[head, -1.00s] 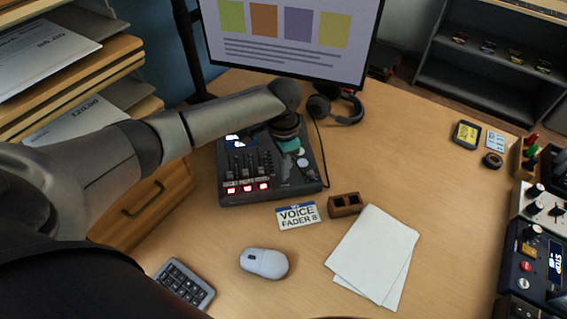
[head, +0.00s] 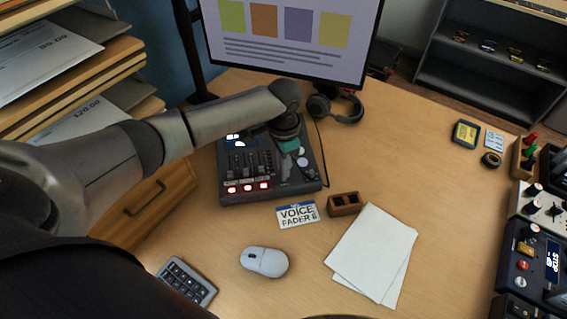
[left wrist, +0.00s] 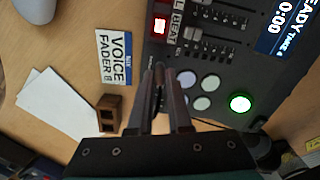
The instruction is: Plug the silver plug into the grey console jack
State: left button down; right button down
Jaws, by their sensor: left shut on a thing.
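The console (head: 270,191) is a dark grey mixer with faders, lit red buttons and a small screen, standing below the monitor. My left gripper (head: 290,149) is over its right part, its fingers mostly hidden behind the wrist. In the left wrist view, the gripper's two dark fingers (left wrist: 161,90) are close together at the console's edge (left wrist: 151,50), near its pale round pads. They are shut on a thin thing, which I take as the silver plug; it is barely visible between them. I cannot make out the jack. My right gripper is not in view.
A name card (head: 297,214), a brown two-slot block (head: 345,204), white papers (head: 372,255), a mouse (head: 264,262) and a keypad (head: 184,283) lie in front. Headphones (head: 340,108) lie behind. Control boxes (head: 529,260) stand at the right edge. The desk's right middle is clear.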

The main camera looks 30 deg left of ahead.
pick_arm(q)
jog(key=shift+f, duration=0.6)
dwell(0.6)
jog(key=c, duration=0.8)
grip_release()
jog(key=shift+o, duration=0.2)
jog(key=shift+r, duration=0.1)
notch_tip(320, 180, up, 15)
jog(key=p, duration=0.3)
jog(key=shift+p, duration=0.35)
